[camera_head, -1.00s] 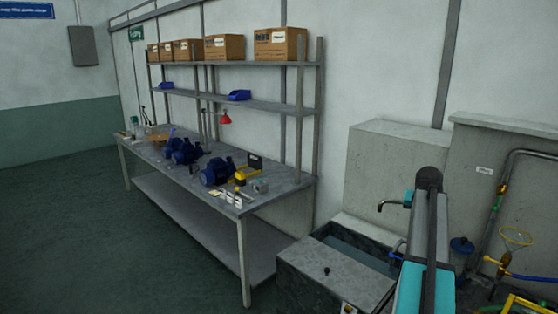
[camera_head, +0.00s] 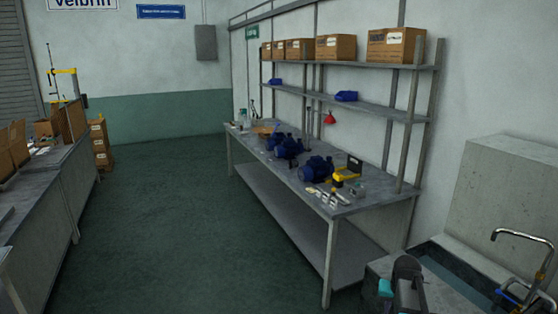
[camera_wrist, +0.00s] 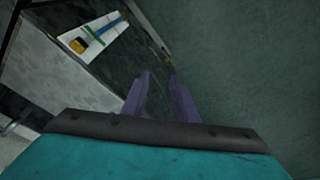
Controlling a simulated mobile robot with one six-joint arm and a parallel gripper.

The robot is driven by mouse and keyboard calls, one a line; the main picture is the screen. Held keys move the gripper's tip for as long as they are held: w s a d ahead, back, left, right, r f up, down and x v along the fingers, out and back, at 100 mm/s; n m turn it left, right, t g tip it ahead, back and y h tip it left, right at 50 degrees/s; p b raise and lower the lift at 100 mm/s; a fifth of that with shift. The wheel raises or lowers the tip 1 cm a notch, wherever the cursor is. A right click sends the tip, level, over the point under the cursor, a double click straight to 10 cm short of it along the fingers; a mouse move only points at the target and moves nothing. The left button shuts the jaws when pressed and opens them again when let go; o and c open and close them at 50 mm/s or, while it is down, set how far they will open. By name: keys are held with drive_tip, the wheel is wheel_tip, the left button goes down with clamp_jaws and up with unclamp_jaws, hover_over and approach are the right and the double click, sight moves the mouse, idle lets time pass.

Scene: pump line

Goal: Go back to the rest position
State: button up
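My gripper (camera_wrist: 159,76) shows in the wrist view with its two purple fingers apart and nothing seen between them. Dark floor or a dark surface lies behind the fingertips. In the head view only a part of my arm shows at the bottom edge, right of the middle; the gripper itself cannot be made out there. The task names no object to handle.
A long workbench (camera_head: 372,208) with blue pumps (camera_head: 316,169) and a yellow-black tool (camera_head: 346,170) stands right of centre. A concrete block (camera_head: 502,200) stands at far right, another bench (camera_head: 52,190) at left. Green floor (camera_head: 180,220) between is clear. A white panel (camera_wrist: 92,38) shows in the wrist view.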

drive_tip(key=s+a+f+n+g, duration=0.1)
drive_tip(key=s+a+f, duration=0.3)
drive_tip(key=a, duration=0.4)
drive_tip(key=s+a+f+n+y, duration=0.15)
drive_tip(key=s+a+f, duration=0.25)
drive_tip(key=a, duration=0.4)
drive_tip(key=s+a+f+n+g, duration=0.1)
drive_tip(key=s+a+f+n, duration=0.2)
drive_tip(key=a, duration=0.4)
drive_tip(key=s+f+g+b, duration=0.5)
drive_tip(key=s+f+b, duration=0.5)
drive_tip(key=s+f, duration=1.6)
wheel_tip(320, 180, down, 3)
drive_tip(key=shift+a+f+m+g, duration=0.2)
drive_tip(key=shift+a+m+g, duration=0.05)
drive_tip(key=shift+m+g, duration=0.2)
drive_tip(key=shift+s, duration=0.1)
